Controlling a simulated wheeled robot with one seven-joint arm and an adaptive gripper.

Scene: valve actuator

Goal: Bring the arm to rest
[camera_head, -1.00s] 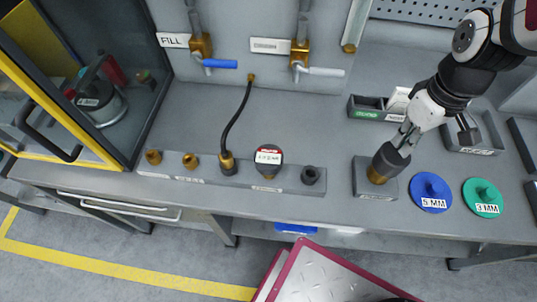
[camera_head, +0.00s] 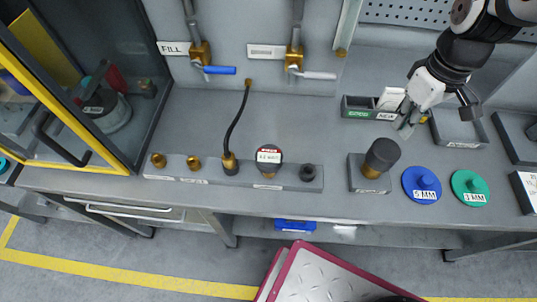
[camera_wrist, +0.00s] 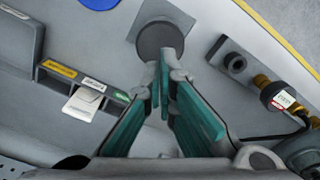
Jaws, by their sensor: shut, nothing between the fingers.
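My gripper (camera_head: 407,127) is shut and empty. That cylinder stands upright on a small grey block (camera_head: 356,177) and is apart from my fingers. In the wrist view, my gripper's teal-padded fingers (camera_wrist: 165,66) come together at their tips. The dark cylinder's round top (camera_wrist: 157,38) shows just beyond the tips.
A divided bin (camera_head: 360,112) with a white card is close left of my gripper, and a grey tray (camera_head: 460,138) is to its right. Blue (camera_head: 422,185) and green (camera_head: 469,186) discs lie in front. A fittings rack (camera_head: 215,180) stands left. The bench between is clear.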

